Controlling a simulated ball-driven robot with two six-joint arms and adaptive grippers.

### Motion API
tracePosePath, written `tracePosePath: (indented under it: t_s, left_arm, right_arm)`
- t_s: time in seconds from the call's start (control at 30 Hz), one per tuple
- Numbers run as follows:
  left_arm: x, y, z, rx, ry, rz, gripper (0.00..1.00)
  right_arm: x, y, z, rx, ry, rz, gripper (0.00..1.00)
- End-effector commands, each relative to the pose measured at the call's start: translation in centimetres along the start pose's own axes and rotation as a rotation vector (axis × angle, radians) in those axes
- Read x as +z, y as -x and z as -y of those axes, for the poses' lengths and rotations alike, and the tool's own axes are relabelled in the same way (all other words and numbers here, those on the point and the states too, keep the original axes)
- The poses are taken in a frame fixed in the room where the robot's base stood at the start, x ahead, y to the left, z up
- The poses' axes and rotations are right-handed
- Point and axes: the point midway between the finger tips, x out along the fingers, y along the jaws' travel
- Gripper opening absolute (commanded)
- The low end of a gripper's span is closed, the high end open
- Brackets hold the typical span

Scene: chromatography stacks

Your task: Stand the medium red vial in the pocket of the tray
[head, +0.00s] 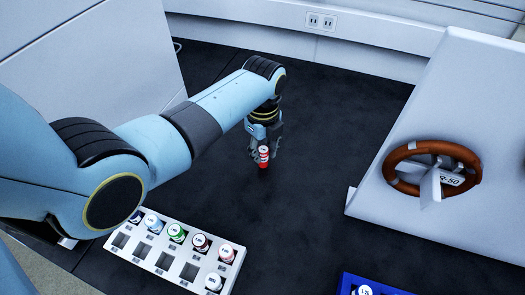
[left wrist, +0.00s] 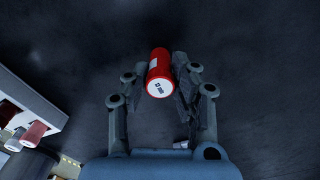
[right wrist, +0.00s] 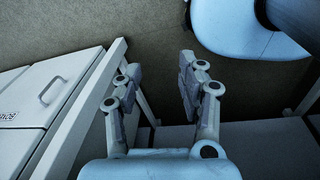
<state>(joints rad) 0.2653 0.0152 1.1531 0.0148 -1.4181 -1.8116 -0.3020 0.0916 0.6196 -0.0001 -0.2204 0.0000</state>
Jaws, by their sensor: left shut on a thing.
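A red vial (head: 264,158) with a white label and a white cap is upright over the dark bench in the head view. My left gripper (head: 262,146) is shut on it from behind. In the left wrist view the red vial (left wrist: 159,66) sits between the fingers of my left gripper (left wrist: 158,78). I cannot tell whether its base touches the bench. A white tray (head: 166,262) with square pockets stands at lower left, with several capped vials in it and some pockets empty. My right gripper (right wrist: 160,75) is open and empty in the right wrist view.
A blue tray (head: 346,279) with a white-capped vial (head: 364,291) is cut off at the lower right edge. A white sloped panel with a brown handwheel (head: 401,156) stands at right. The dark bench (head: 315,205) between them is clear.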

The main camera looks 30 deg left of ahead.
Motion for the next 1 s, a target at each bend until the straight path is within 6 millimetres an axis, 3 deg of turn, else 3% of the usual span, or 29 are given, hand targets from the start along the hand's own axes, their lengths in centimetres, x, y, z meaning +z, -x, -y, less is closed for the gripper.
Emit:
tracePosePath:
  t_s: [0.17, 0.37, 0.4, 0.53, 0.83, 1.0]
  left_arm:
    - [0.0, 0.1, 0.1, -0.001, -0.001, 0.001, 0.00]
    - [0.0, -0.3, 0.0, 0.000, -0.001, 0.001, 0.00]
    - [0.0, -0.2, 0.0, -0.001, -0.001, 0.001, 0.29]
    - [0.0, -0.2, 0.0, -0.001, -0.001, 0.001, 0.46]
    - [0.0, 0.0, 0.1, -0.001, -0.001, 0.001, 0.47]
    - [0.1, 2.1, 0.1, -0.005, -0.001, 0.002, 0.47]
  right_arm:
    - [-0.3, 0.0, -0.1, 0.001, 0.000, -0.003, 0.40]
    - [-0.1, -0.1, 1.2, -0.013, -0.006, -0.002, 0.40]
    - [-0.1, -0.1, 1.5, -0.017, -0.007, -0.002, 0.40]
    - [-0.1, -0.1, 1.8, -0.021, -0.009, -0.002, 0.40]
    - [-0.2, 0.0, 1.1, -0.013, -0.006, -0.002, 0.40]
    - [-0.2, 0.5, 0.8, -0.009, -0.004, -0.003, 0.40]
